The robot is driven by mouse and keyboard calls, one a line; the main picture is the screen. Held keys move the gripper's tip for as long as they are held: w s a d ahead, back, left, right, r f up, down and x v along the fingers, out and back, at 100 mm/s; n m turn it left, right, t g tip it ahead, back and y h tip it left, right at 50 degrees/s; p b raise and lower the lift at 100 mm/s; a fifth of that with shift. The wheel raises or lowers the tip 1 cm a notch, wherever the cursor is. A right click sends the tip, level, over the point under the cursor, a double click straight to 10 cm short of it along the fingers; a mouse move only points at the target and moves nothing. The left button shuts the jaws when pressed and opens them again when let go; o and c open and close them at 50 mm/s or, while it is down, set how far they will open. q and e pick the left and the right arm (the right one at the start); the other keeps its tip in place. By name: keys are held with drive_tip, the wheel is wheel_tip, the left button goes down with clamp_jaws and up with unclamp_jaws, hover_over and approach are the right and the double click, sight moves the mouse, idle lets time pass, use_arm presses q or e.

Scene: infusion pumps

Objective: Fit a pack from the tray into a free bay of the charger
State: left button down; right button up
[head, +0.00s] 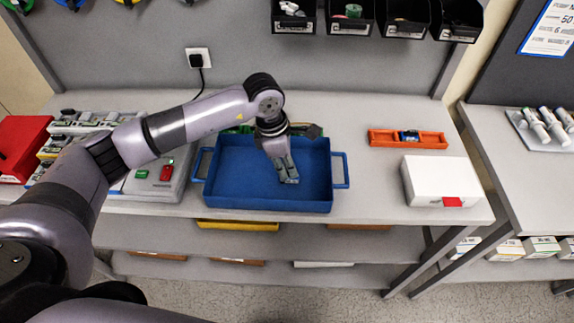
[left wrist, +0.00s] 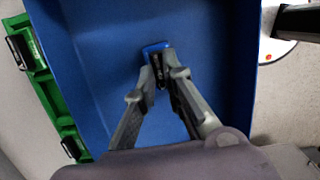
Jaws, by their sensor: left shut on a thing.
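The blue tray (head: 225,203) stands on the bench in the middle, and its floor and walls fill much of the left wrist view (left wrist: 85,60). My left gripper (head: 288,176) reaches down inside the tray. In the left wrist view its fingers (left wrist: 160,78) are shut on a small pack with a blue end (left wrist: 156,46). I cannot tell whether the pack touches the tray floor. A grey unit (head: 146,190), perhaps the charger, stands left of the tray with a green piece (head: 142,174) and a red piece (head: 167,173) on it. My arm hides part of it. My right gripper is not in view.
An orange holder (head: 380,138) with a blue item (head: 409,136) lies right of the tray. A white box (head: 433,178) with a red tab is nearer the front. A green holder (left wrist: 45,90) lies just beyond the tray. Bench between the tray and white box is clear.

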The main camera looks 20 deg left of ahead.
use_arm(q)
drive_tip(key=shift+r+p, duration=1.4)
drive_tip(key=shift+r, duration=1.45)
drive_tip(key=shift+r+p, duration=0.5)
drive_tip(key=shift+r, duration=0.7)
